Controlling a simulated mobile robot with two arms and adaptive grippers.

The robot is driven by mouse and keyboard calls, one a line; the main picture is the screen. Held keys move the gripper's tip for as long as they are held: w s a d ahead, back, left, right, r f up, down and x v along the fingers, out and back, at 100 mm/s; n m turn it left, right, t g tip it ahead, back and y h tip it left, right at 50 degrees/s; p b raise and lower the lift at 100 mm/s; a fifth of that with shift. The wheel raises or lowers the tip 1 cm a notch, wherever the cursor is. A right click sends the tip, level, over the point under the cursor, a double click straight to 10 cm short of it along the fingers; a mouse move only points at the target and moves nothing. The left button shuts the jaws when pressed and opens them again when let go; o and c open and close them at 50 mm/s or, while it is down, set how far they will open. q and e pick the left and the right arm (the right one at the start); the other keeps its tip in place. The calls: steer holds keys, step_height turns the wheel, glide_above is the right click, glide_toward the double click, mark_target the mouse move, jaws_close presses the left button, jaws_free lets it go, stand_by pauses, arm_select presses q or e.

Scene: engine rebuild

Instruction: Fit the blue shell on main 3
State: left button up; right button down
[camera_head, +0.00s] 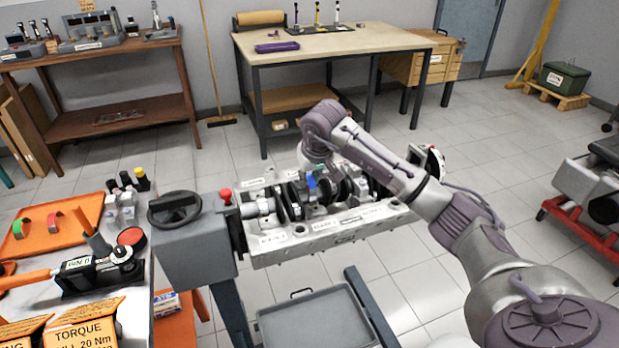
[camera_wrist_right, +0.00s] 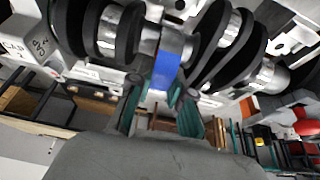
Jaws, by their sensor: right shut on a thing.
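The engine block (camera_head: 340,231) is mounted on a stand, with the dark crankshaft (camera_head: 292,202) lying along it. The blue shell (camera_head: 311,182) is at a journal near the middle of the crankshaft. In the right wrist view the blue shell (camera_wrist_right: 165,69) lies against a bright journal (camera_wrist_right: 173,44) between dark crank webs; I cannot tell whether it is seated. My right gripper (camera_wrist_right: 160,107) is shut on the blue shell, reaching it from the side. In the head view my right arm partly hides the gripper and block. Labels on the block are too small to read surely. My left gripper is out of view.
An orange tray (camera_head: 62,240) at left holds a green shell (camera_head: 20,228) and a red shell (camera_head: 82,216). A dark handwheel (camera_head: 174,209) is at the stand's left end. A grey drip tray (camera_head: 312,318) is below the block. A workbench (camera_head: 345,41) stands behind.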

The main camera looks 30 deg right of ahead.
steer(key=shift+f, duration=0.25)
stand_by(0.8)
steer(key=shift+r, duration=0.35)
stand_by(1.3)
steer(key=c, duration=1.3)
jaws_free()
steer(key=shift+r, duration=0.2)
steer(key=shift+r+p, duration=1.15)
steer(key=shift+r, duration=0.1)
steer(key=shift+o, duration=0.2)
